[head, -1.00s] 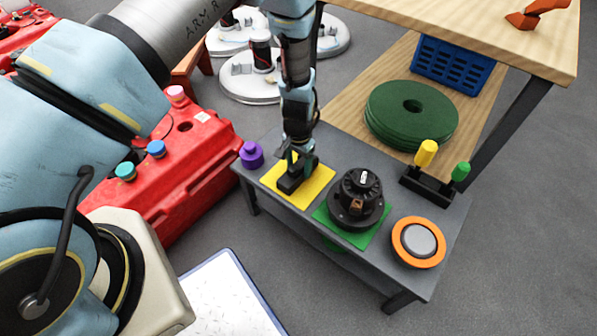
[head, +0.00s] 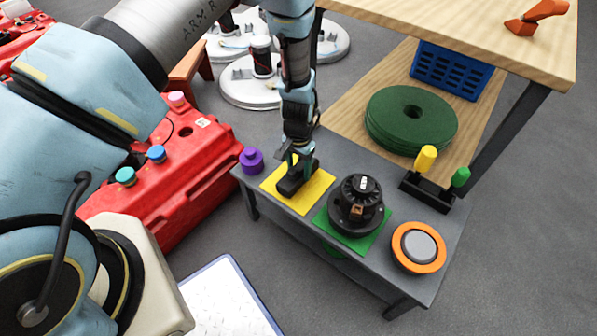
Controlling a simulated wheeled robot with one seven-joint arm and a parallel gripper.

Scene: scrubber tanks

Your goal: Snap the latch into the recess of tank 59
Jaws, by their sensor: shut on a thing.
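My gripper (head: 294,163) points down over the yellow pad (head: 318,191) on the low grey table. It is shut on a small black piece (head: 292,187), which may be the latch; its shape is partly hidden by the fingers. The piece is at or just above the pad, and I cannot tell whether it touches it. A red tank (head: 190,165) stands left of the table, with a dark round recess on its top and coloured caps. A small white label shows on it, but I cannot read a number.
On the grey table (head: 415,290), a black motor-like unit (head: 357,205) sits on a green pad right of my gripper. A purple knob (head: 252,160), an orange-rimmed disc (head: 419,247) and a black holder with yellow and green pegs (head: 430,190) stand around. A wooden workbench (head: 480,35) rises behind.

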